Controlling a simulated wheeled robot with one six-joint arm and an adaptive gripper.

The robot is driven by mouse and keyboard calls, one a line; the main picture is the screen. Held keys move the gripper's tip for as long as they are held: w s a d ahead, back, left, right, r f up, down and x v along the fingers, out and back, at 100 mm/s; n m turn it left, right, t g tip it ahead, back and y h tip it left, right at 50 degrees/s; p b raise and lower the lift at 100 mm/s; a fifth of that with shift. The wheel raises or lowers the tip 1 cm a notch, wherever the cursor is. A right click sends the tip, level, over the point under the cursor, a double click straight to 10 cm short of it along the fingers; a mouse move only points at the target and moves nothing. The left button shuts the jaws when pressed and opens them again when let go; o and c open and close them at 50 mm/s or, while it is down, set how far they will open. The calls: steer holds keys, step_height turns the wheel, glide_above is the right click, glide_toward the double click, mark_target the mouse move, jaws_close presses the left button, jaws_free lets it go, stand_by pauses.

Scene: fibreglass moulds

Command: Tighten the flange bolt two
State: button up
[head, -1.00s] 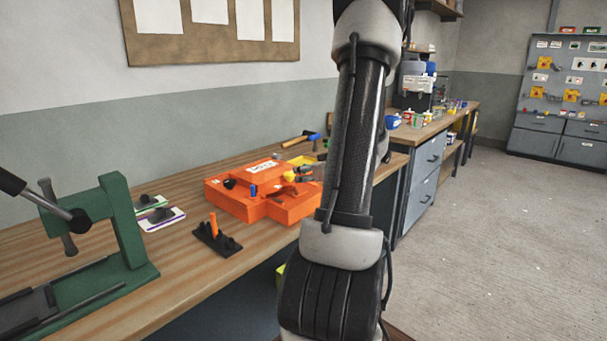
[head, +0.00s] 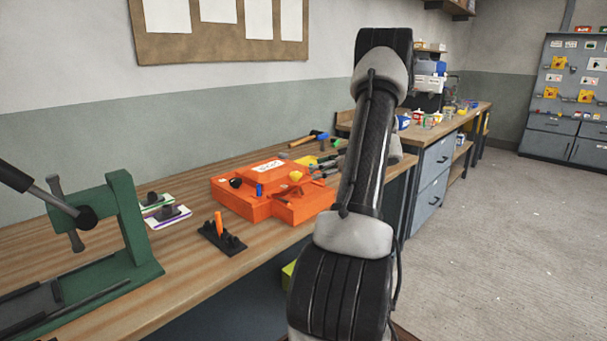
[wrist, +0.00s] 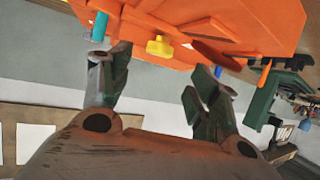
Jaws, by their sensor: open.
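The orange mould (head: 300,211) lies on the bench with a white label on top. Its yellow bolt-like knob (wrist: 160,46) is upper centre in the wrist view, and it also shows in the head view (head: 296,176). A blue pin (wrist: 100,27) stands left of the knob in the wrist view and a brown lever-like part (wrist: 218,55) lies to its right. My gripper (wrist: 161,63) is open and empty, its fingertips spread to either side of the knob, apparently apart from it. I cannot tell which part is flange bolt two.
A green press-like fixture (head: 128,222) stands at the left of the bench. A black holder with an orange peg (head: 221,237) sits before the mould. The bench front left of the holder is clear.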

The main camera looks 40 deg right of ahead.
mark_target(300, 173)
steer(key=x, duration=0.7)
steer(key=shift+w+a+f, duration=0.1)
steer(key=shift+w, duration=0.2)
steer(key=c, duration=1)
